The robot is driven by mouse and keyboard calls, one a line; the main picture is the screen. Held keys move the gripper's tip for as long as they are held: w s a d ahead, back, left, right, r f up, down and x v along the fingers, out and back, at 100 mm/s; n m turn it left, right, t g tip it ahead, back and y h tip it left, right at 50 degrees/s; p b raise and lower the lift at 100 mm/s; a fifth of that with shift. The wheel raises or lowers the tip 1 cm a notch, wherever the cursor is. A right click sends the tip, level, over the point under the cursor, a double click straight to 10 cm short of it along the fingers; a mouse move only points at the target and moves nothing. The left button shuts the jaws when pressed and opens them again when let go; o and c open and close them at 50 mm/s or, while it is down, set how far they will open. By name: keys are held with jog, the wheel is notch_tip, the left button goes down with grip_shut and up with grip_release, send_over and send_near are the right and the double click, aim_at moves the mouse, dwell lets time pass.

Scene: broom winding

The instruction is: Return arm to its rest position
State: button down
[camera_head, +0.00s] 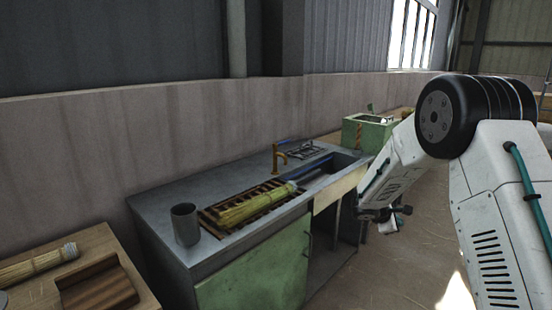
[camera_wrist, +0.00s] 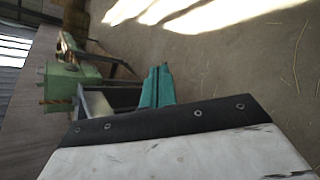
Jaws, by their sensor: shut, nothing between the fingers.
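My white arm with a large black joint fills the right of the head view. Its forearm slopes down to the left, and my gripper (camera_head: 384,213) hangs small and dark at its end. My gripper is shut with nothing held, in front of the right end of the grey sink counter (camera_head: 160,205) and apart from the broom. The straw broom (camera_head: 250,207) lies on a slatted wooden rack (camera_head: 278,213) in the counter top, its blue handle (camera_head: 318,168) reaching over the sink. In the wrist view, a white and black part of my arm covers the bottom.
Another straw bundle (camera_head: 35,265) lies on a wooden table at lower left. A green box (camera_head: 368,133) stands behind; it also shows in the wrist view (camera_wrist: 66,86). Floor at right is clear.

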jog(key=s+a+r+m+g+y, duration=0.1)
jog(key=s+r+m+g, duration=0.35)
jog(key=s, duration=0.75)
jog(key=s+a+r+m+g+y, duration=0.15)
jog(key=s+r+m, duration=0.45)
jog(key=s, duration=0.6)
jog(key=s+a+r+m+y, duration=0.1)
jog(key=s+a+r+y, duration=0.1)
jog(key=s, duration=0.6)
jog(key=s+a+r+m+t+y, duration=0.1)
jog(key=s+a+r+y, duration=0.2)
jog(key=s, duration=0.5)
jog(key=s+a+r+m+t+y, duration=0.1)
jog(key=s+a+r, duration=0.3)
jog(key=s, duration=0.5)
jog(key=shift+a+m+y, duration=0.55)
jog(key=shift+a+y, duration=0.2)
jog(key=shift+a, duration=0.45)
